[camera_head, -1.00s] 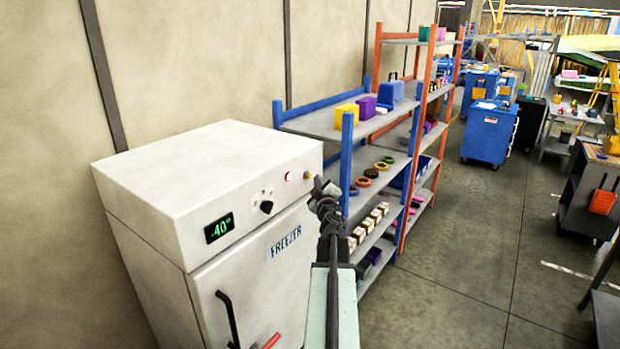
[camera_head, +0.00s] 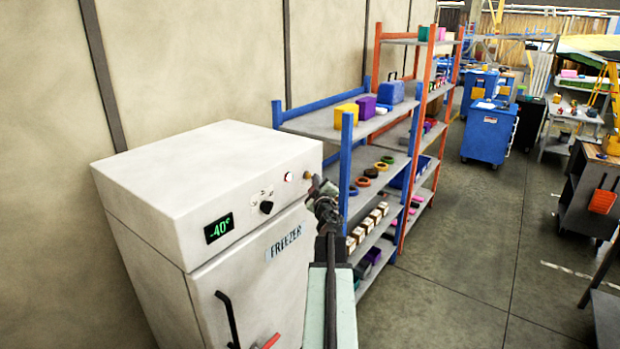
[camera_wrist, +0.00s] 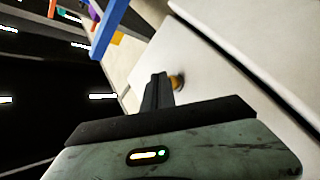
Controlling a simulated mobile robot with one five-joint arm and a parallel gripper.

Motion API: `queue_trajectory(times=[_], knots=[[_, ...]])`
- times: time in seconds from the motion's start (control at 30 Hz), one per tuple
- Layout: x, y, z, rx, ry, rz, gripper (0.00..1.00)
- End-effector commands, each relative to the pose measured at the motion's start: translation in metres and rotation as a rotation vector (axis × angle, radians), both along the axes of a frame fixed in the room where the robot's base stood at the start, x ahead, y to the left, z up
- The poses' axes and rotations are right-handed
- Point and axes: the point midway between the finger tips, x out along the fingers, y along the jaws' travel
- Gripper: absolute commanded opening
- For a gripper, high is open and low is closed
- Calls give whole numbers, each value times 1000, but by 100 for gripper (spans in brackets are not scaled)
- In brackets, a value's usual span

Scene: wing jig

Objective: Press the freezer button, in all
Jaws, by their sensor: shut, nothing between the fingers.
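The white freezer (camera_head: 225,160) stands at the left in the head view, with a green display reading -40° (camera_head: 219,228) on its upper front panel. Right of a black knob (camera_head: 266,207) are a small red round button or lamp (camera_head: 288,176) and a brass-coloured round button (camera_head: 307,175) near the panel's right end. My gripper (camera_head: 317,184) is shut and empty, its tip just beside the brass button. In the wrist view, the shut fingers (camera_wrist: 157,92) reach up to the brass button (camera_wrist: 177,81) and partly cover it. I cannot tell whether they touch it.
A blue shelf rack (camera_head: 347,160) with boxes and rings stands right of the freezer, close behind my gripper. An orange rack (camera_head: 405,190) adjoins it. The freezer's black door handle (camera_head: 228,318) juts out below the panel. Open floor (camera_head: 450,250) lies to the right.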

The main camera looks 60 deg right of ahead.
Motion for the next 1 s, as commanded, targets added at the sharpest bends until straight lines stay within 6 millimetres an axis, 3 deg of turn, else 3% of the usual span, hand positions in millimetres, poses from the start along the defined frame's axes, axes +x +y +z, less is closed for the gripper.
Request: queue_trajectory(times=[1.0], knots=[[8,1,0,-1,0,2,0]])
